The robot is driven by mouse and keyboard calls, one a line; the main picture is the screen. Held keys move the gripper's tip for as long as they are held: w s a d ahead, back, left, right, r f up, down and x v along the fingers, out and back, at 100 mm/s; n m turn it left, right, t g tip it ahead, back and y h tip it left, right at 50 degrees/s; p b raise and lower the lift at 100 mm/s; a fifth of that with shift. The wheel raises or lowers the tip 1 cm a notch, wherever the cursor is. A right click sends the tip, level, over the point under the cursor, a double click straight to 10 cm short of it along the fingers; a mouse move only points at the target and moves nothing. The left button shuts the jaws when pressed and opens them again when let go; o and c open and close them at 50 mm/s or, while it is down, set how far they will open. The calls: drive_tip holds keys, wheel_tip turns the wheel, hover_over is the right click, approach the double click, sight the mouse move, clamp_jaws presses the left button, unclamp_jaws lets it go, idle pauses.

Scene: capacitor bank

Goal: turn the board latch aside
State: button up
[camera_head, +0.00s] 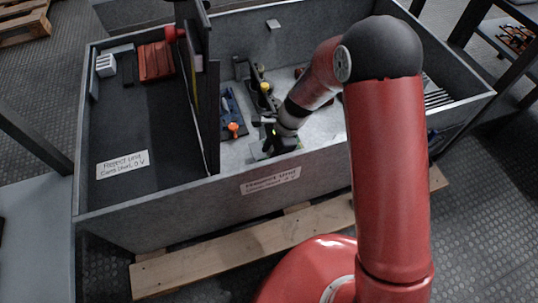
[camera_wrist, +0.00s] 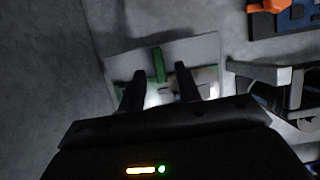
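My gripper (camera_wrist: 161,74) is open, its two dark fingers apart and pointing at a pale plate (camera_wrist: 205,48). A narrow green bar (camera_wrist: 158,64), which looks like the latch, stands upright in the picture between and just past the fingertips. I cannot tell whether either finger touches it. Green board parts show beside and behind the fingers, partly hidden.
A blue part with an orange knob (camera_head: 233,128) lies left of my gripper; the orange piece also shows in the wrist view (camera_wrist: 268,6). A grey bracket (camera_wrist: 258,74) is close on the right. A tall dark divider (camera_head: 211,115) and the front wall (camera_head: 165,207) bound the space.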

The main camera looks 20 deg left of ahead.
drive_tip(key=shift+x, duration=0.8)
clamp_jaws()
